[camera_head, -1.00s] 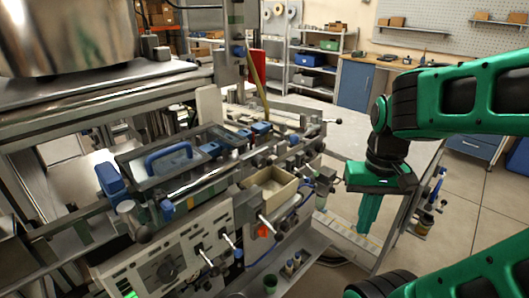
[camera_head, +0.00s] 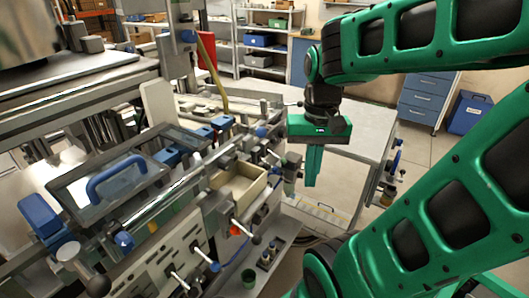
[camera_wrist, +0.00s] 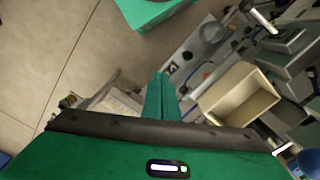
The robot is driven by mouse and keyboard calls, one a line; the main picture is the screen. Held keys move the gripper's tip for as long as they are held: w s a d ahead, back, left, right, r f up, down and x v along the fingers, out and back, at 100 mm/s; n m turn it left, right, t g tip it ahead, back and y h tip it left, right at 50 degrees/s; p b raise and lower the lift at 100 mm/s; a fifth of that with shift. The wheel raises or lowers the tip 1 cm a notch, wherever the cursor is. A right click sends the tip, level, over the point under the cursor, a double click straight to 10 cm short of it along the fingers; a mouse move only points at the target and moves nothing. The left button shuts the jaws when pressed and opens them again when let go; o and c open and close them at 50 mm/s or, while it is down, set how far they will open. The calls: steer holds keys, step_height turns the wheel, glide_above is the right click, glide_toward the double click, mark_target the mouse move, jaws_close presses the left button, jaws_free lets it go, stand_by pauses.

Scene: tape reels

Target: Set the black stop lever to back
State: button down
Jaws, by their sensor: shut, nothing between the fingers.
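Several levers with ball knobs stick out of the machine's front. One black-knobbed lever (camera_head: 257,239) is below the cream bin, and another black-knobbed lever (camera_head: 299,104) is at the machine's far right end. I cannot tell which is the stop lever. A blue-knobbed lever (camera_head: 214,266) is lower left. My gripper (camera_head: 312,182) points down, shut and empty, to the right of the machine front and apart from the levers. In the wrist view, my gripper's fingers (camera_wrist: 160,78) are together, and a black-knobbed lever (camera_wrist: 246,6) shows at top right.
The cream bin (camera_head: 262,187) is fixed on the machine front, left of my gripper. A blue-handled clear cover (camera_head: 85,205) lies further left. A green cup (camera_head: 249,278) stands on the lower shelf. A grey table (camera_head: 345,126) stands behind my gripper. Open floor (camera_head: 435,150) lies right.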

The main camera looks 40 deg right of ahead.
steer(key=w+d+r+m+g, duration=0.1)
steer(key=w+r+m, duration=0.2)
steer(key=w, duration=0.7)
steer(key=w+d+r+m+g+y, duration=0.1)
steer(key=w+r+m, duration=0.2)
steer(key=w+r, duration=0.3)
steer(key=w, duration=0.4)
steer(key=shift+w+d+r+m, duration=0.2)
steer(key=shift+w+d+m, duration=0.1)
steer(key=shift+w+d, duration=0.1)
steer(key=x, duration=1.4)
steer(key=shift+a, duration=0.1)
